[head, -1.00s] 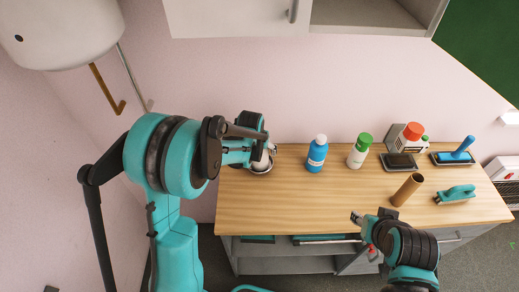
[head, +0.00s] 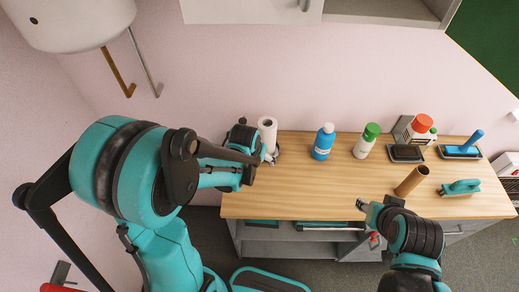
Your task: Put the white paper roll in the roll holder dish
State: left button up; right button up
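The white paper roll (head: 267,133) stands upright at the left end of the wooden counter, against the wall side. The roll holder dish (head: 275,157) shows only as a small greyish metallic rim at the roll's foot, and my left arm hides most of it. The roll appears to stand in the dish, but its base is hidden. My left gripper (head: 262,157) is beside the roll's lower left side; its fingers are mostly hidden, so I cannot tell whether they touch it. My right gripper (head: 365,206) is over the counter's front edge, empty; its finger gap is too small to judge.
A brown cardboard tube (head: 411,181) stands right of my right gripper. A blue bottle (head: 323,142), a green-capped bottle (head: 366,141) and a red-capped container (head: 420,126) stand along the back. The counter's middle (head: 320,185) is clear.

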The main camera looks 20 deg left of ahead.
pick_arm(q)
jog(key=s+r+t, duration=0.2)
jog(key=s+r, duration=1.1)
jog(key=r, duration=0.1)
jog(key=shift+s+t, duration=0.3)
jog(key=shift+s, duration=0.1)
jog(key=shift+a+f, duration=0.1)
jog(key=shift+f, duration=0.05)
